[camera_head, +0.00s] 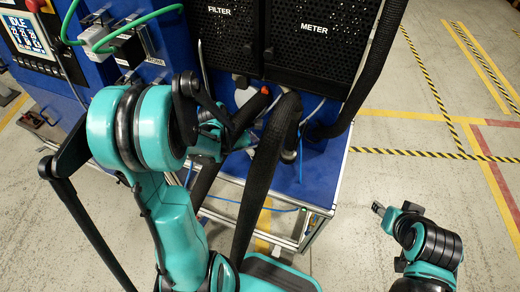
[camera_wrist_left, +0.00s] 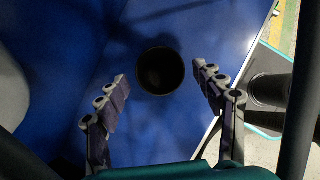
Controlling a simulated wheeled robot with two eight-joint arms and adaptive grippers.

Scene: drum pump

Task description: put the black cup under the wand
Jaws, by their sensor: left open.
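The round black cup (camera_wrist_left: 161,71) stands on a blue surface (camera_wrist_left: 135,25) in the left wrist view, seen from above with a dark inside. My left gripper (camera_wrist_left: 159,84) is open, its two fingers apart on either side of the cup with clear gaps. In the head view my left arm hides the cup. A dark rod with an orange tip (camera_head: 265,91) shows below the black panels; I cannot tell if it is the wand. My right gripper (camera_head: 378,209) is at the right over the floor, away from the bench, and too small to read.
Thick black hoses (camera_head: 266,165) hang in front of the blue bench (camera_head: 303,183). FILTER and METER panels (camera_head: 318,42) rise behind. A control screen (camera_head: 27,38) is at upper left. A dark cylinder (camera_wrist_left: 270,90) lies right of the fingers. Floor on the right is free.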

